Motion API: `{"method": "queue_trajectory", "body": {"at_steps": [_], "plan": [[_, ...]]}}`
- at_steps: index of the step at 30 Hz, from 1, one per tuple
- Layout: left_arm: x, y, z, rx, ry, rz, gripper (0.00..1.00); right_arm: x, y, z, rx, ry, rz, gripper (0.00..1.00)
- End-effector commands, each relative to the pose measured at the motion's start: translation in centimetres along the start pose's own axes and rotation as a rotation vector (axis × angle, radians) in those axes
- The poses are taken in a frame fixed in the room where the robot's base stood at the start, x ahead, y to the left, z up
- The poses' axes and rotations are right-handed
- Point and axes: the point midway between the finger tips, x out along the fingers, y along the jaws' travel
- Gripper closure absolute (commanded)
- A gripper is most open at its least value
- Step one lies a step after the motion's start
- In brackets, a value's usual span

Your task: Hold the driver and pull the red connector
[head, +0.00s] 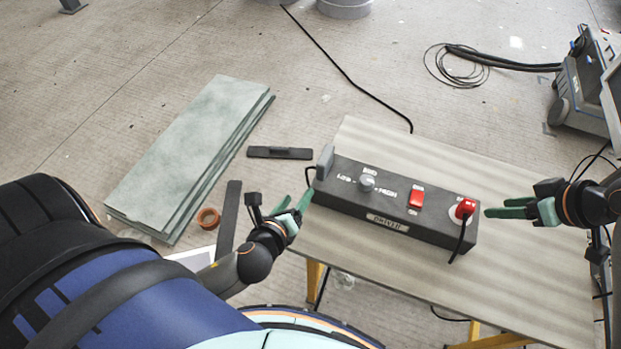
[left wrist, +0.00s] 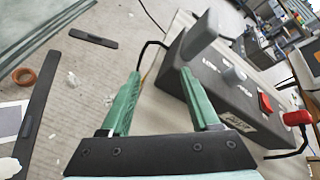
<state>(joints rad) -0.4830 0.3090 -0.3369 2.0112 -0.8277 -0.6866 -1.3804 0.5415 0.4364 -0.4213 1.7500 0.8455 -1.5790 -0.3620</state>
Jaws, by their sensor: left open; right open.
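The driver (head: 385,212) is a dark grey box on the table, with a grey handle (head: 325,161) at its left end, a knob and a red switch on top. The red connector (head: 465,208) sits at its right end with a black cable hanging from it. My left gripper (head: 298,203) is open and empty just left of the driver. In the left wrist view the handle (left wrist: 200,38) stands beyond the right finger, apart from the jaws. My right gripper (head: 510,208) is open, its fingers pointing left toward the red connector, with a small gap between.
The wooden table (head: 530,260) has bare room in front of and behind the driver. Green-grey boards (head: 185,150) lie on the floor at left, near an orange tape roll (head: 207,218) and dark flat bars (head: 280,153). A grey machine (head: 590,85) stands at the right.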

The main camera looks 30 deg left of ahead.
Motion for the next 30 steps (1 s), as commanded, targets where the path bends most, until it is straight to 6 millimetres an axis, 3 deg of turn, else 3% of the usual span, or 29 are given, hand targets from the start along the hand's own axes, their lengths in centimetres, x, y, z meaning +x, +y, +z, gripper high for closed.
{"method": "queue_trajectory", "body": {"at_steps": [3,7,16,20,30], "plan": [[-0.3,-2.5,1.4,0.256,-0.058,-0.051,0.38,0.0,0.0,0.0,0.000,0.000,0.000,0.50],[-0.7,-4.5,2.4,0.470,-0.114,-0.081,0.38,0.0,0.0,0.0,0.000,0.000,0.000,0.50],[-0.6,-6.2,3.5,0.658,-0.172,-0.097,0.38,0.0,0.0,0.0,0.000,0.000,0.000,0.50],[1.0,-6.5,3.7,0.659,-0.173,-0.097,0.38,0.0,0.0,0.0,0.000,0.000,0.000,0.50],[7.4,-7.4,4.5,0.655,-0.171,-0.096,0.38,0.0,0.0,0.0,0.000,0.000,0.000,0.50]]}}
